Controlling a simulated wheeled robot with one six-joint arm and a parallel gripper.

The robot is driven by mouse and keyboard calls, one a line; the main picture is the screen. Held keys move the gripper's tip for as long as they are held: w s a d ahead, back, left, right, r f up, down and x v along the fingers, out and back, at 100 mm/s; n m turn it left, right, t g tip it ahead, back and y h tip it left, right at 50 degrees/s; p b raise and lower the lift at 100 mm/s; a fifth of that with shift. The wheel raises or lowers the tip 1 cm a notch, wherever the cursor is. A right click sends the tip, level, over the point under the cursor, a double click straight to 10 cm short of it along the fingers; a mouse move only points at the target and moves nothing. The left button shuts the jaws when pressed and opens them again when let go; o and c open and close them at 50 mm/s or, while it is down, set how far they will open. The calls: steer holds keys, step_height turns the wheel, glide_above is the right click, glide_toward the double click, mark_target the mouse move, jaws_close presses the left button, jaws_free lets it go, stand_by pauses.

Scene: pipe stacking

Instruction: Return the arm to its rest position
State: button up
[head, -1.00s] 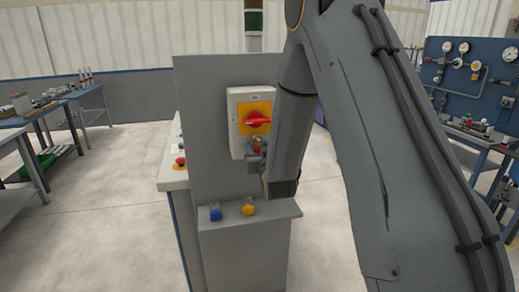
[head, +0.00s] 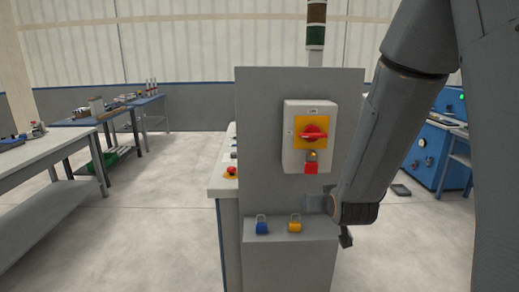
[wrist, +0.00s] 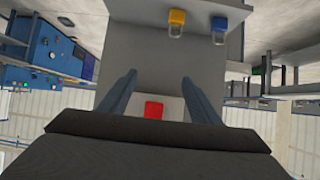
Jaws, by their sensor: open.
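My arm comes down the right side of the head view. My gripper (head: 328,222) is open and empty, low and to the right of the switch box (head: 293,165) on the grey panel. In the wrist view, its two fingers (wrist: 159,76) stand apart with nothing held between them. The box carries a red rotary handle (head: 314,133) on a yellow plate. A red padlock (head: 311,168) hangs below the handle, clear of my fingers. It also shows as a red patch in the wrist view (wrist: 154,109), which is upside down.
A blue padlock (head: 262,227) and a yellow padlock (head: 295,226) are at the panel's ledge (head: 285,240), close to my gripper. A red emergency button (head: 231,171) is on the console at left. Workbenches (head: 60,150) stand further left. Open floor (head: 150,240) lies between.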

steer(key=s+f+g, duration=0.2)
steer(key=s+g, duration=0.3)
steer(key=s, duration=0.6)
steer(key=s+f+g, duration=0.2)
steer(key=s+g, duration=0.3)
steer(key=s, duration=0.7)
steer(key=shift+s, duration=0.2)
